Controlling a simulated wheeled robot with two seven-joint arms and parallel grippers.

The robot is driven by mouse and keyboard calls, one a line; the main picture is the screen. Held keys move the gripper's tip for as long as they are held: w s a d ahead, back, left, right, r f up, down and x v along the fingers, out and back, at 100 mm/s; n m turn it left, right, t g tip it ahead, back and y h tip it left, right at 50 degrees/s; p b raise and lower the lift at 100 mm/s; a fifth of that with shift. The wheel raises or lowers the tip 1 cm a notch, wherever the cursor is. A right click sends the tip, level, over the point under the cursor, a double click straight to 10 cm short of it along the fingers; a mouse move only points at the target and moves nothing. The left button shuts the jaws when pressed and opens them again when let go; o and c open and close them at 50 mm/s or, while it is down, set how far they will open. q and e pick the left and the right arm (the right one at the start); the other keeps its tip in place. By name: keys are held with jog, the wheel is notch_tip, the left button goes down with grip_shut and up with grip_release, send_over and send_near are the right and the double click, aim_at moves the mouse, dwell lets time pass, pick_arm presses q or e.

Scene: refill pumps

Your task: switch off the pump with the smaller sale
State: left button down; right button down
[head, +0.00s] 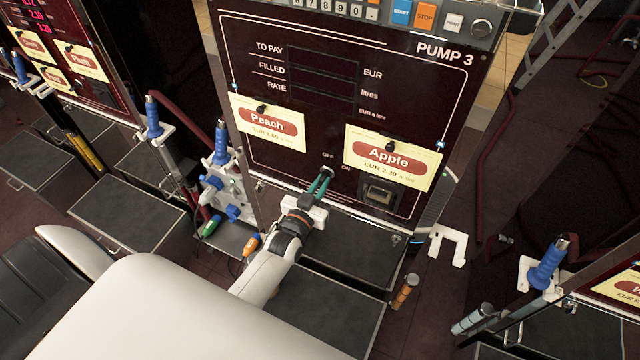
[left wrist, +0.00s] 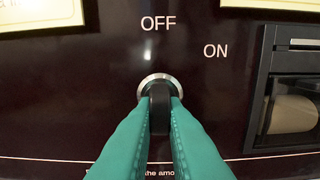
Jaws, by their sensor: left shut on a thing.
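Pump 3 (head: 400,75) faces me, with dark, blank windows (head: 310,75) beside TO PAY, FILLED and RATE. Its rotary switch shows in the left wrist view as a black knob (left wrist: 160,105) in a silver ring, below OFF; ON is up and to the right. The knob stands upright, in line with OFF. My left gripper (head: 324,178) is shut on the knob; its green fingers (left wrist: 160,140) press on both sides of it. In the head view the fingers mostly hide the switch. My right gripper is not in view.
A neighbouring pump (head: 70,50) at the left has lit red digits, partly cut off. Pump 3 bears a Peach card (head: 268,123) and an Apple card (head: 392,157). Blue-handled nozzles (head: 221,145) hang at the left. A white hook bracket (head: 446,243) juts out right of pump 3.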

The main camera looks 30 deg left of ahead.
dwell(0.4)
pick_arm(q)
jog(key=c, duration=1.5)
grip_release()
jog(key=shift+s+d+b, duration=0.2)
jog(key=shift+s+b, duration=0.45)
jog(key=shift+s, duration=2.35)
jog(key=shift+s+d+b, duration=0.2)
jog(key=shift+s+b, duration=0.45)
jog(key=shift+s, duration=2.35)
jog(key=shift+f, duration=0.1)
